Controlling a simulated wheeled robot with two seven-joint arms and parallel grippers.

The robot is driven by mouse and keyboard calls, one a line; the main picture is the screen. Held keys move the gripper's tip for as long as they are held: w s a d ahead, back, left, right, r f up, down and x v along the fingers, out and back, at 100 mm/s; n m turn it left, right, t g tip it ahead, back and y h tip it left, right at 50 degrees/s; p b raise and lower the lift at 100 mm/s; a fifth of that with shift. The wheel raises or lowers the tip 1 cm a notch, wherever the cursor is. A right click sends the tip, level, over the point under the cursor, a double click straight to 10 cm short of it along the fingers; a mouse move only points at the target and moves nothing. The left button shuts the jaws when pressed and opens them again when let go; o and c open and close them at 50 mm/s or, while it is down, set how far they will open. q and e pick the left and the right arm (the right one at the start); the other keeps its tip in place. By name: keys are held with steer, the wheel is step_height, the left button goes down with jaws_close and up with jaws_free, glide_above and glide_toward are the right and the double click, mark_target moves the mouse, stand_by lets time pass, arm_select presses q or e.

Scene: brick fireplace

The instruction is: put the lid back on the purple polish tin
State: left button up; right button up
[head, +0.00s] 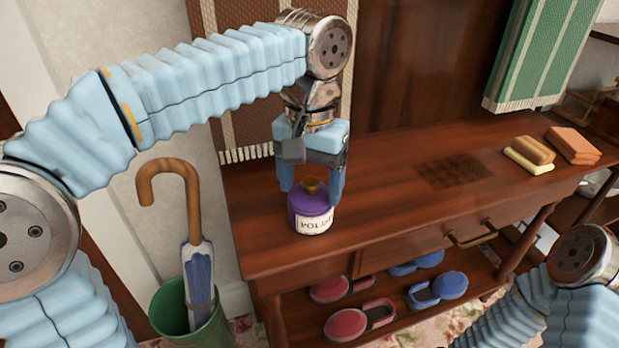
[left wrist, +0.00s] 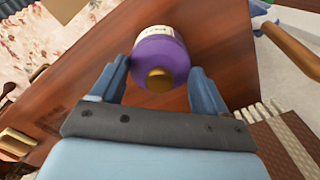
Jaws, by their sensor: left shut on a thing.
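The purple polish tin (head: 313,223), with its white label, stands upright near the left end of the wooden table. Its purple lid (head: 308,201) with a brass knob is on top of the tin, in line with it; I cannot tell whether it is fully seated. My left gripper (head: 311,199) points down from above, its blue fingers on either side of the lid, shut on it. In the left wrist view the lid (left wrist: 161,56) lies between the fingertips (left wrist: 158,70), knob towards the camera. Of my right arm only a part shows at bottom right; its gripper is not in view.
The dark table (head: 385,205) is clear around a dark patch (head: 453,172). Brushes or sponges (head: 530,152) lie at its right. Red and blue shoes or brushes (head: 345,322) rest on the shelf below. An umbrella (head: 197,260) stands in a green bin (head: 170,312) at left.

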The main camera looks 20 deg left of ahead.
arm_select(q)
steer(key=o, duration=1.1)
step_height(320, 180, up, 5)
steer(key=p, duration=0.5)
steer(key=shift+r, duration=1)
steer(key=shift+c, duration=0.2)
